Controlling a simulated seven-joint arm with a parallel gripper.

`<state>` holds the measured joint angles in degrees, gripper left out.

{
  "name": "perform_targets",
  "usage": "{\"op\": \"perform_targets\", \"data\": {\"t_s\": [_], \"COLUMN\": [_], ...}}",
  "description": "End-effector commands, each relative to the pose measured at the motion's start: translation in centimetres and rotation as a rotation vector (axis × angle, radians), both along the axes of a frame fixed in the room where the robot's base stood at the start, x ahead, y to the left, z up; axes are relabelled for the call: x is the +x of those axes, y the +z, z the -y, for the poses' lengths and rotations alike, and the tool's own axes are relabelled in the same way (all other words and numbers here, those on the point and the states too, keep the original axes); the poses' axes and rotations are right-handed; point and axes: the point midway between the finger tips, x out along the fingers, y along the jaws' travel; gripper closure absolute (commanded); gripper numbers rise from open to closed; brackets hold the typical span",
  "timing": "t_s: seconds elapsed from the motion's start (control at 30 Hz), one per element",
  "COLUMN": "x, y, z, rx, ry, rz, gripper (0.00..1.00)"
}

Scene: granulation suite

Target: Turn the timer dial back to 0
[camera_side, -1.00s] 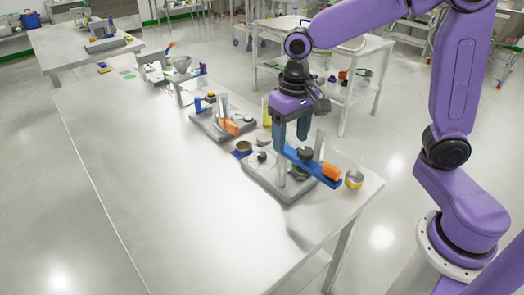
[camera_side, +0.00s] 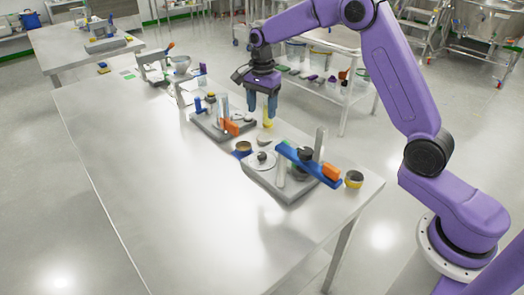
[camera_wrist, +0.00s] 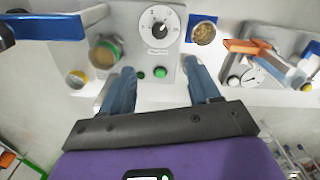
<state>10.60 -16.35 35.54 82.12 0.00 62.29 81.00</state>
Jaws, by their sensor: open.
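A dial (camera_wrist: 158,27) with a black knob on a round white marked face sits on the nearer grey device (camera_side: 290,190). It shows as a small pale disc in the side view (camera_side: 262,159). In the wrist view it lies beyond my fingertips, between their lines. Its label and numbers are too small to read. A second, smaller dial (camera_wrist: 241,76) sits on the farther device (camera_side: 208,127). My gripper (camera_side: 262,114) is open and empty, above the table behind the devices. Its fingers frame the wrist view (camera_wrist: 158,78). It touches neither dial.
A blue bar (camera_side: 308,165) with an orange end crosses the nearer device beside an upright post (camera_side: 319,146). A tin of granules (camera_wrist: 202,33) stands on a blue square between the devices. Green buttons (camera_wrist: 160,72) lie near the dial. The table's left half (camera_side: 150,190) is clear.

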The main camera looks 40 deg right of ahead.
Motion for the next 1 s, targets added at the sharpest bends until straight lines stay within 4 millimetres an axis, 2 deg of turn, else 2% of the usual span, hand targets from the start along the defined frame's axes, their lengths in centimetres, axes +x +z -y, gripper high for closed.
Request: {"op": "perform_targets", "data": {"t_s": [0.7, 0.83, 1.0], "x": [-0.2, -0.2, -0.1], "y": [-13.0, -14.8, -16.0], "z": [0.0, 0.0, 0.0], "rx": [-0.001, -0.001, -0.001], "ry": [0.004, 0.003, 0.004], "rz": [-0.004, -0.004, -0.002], "gripper": [0.39, 0.39, 0.39]}}
